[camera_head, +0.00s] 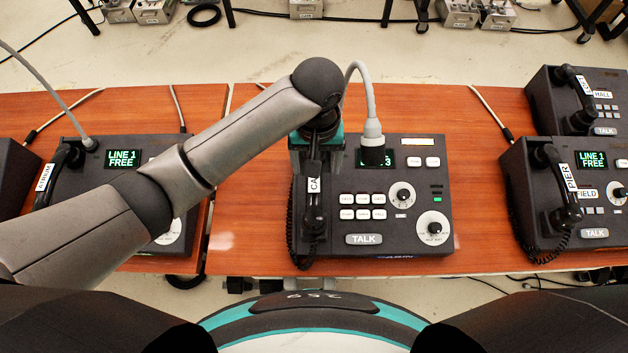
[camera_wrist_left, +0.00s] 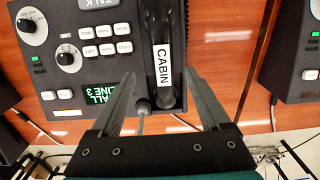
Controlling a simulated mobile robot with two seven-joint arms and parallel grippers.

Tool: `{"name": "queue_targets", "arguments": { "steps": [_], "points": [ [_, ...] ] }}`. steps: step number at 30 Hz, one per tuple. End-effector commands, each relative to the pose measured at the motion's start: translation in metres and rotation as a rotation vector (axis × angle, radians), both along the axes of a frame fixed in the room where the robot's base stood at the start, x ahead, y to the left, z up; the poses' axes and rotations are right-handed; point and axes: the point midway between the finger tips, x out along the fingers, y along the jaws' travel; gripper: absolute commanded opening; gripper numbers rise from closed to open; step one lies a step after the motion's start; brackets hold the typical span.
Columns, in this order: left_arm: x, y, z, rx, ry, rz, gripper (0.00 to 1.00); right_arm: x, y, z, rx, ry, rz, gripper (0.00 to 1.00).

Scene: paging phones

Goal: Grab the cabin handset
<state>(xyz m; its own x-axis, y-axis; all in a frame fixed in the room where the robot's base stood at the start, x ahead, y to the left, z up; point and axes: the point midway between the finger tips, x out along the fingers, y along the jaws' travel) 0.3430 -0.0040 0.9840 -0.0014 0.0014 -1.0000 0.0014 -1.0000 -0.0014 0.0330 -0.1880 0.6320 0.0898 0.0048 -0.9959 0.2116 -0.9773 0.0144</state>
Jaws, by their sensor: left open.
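The cabin handset (camera_head: 313,212) is black with a white label and rests in its cradle on the left side of the middle paging phone (camera_head: 405,222). My left arm covers its upper end. In the left wrist view the handset (camera_wrist_left: 162,25) shows its "CABIN" label. My left gripper (camera_head: 316,142) is over the upper end of the handset. In the left wrist view the open fingers (camera_wrist_left: 160,76) lie on either side of the handset's line; contact cannot be told. My right gripper is out of view.
A gooseneck microphone (camera_head: 373,130) rises close to the right of my left gripper. Bare orange tabletop (camera_head: 485,200) lies between the middle and right phones.

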Motion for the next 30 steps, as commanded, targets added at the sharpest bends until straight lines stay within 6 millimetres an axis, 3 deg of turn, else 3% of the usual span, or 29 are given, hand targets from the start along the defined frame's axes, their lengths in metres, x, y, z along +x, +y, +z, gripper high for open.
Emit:
{"name": "queue_targets", "arguments": {
  "steps": [1, 4, 13, 21, 30],
  "points": [
    [-0.001, 0.001, -0.014, 0.003, 0.003, 0.001, 0.80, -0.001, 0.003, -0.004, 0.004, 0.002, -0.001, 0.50],
    [0.000, 0.001, -0.032, 0.002, 0.001, 0.000, 0.80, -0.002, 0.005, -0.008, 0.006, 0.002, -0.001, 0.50],
    [0.001, 0.001, -0.056, 0.000, -0.001, -0.001, 0.80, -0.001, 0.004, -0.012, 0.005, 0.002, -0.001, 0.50],
    [0.005, 0.005, -0.095, 0.000, 0.000, -0.002, 0.80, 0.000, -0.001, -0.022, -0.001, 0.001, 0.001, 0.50],
    [0.005, 0.005, -0.101, -0.001, -0.002, -0.002, 0.80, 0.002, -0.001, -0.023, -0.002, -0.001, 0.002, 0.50]
  ]
}}
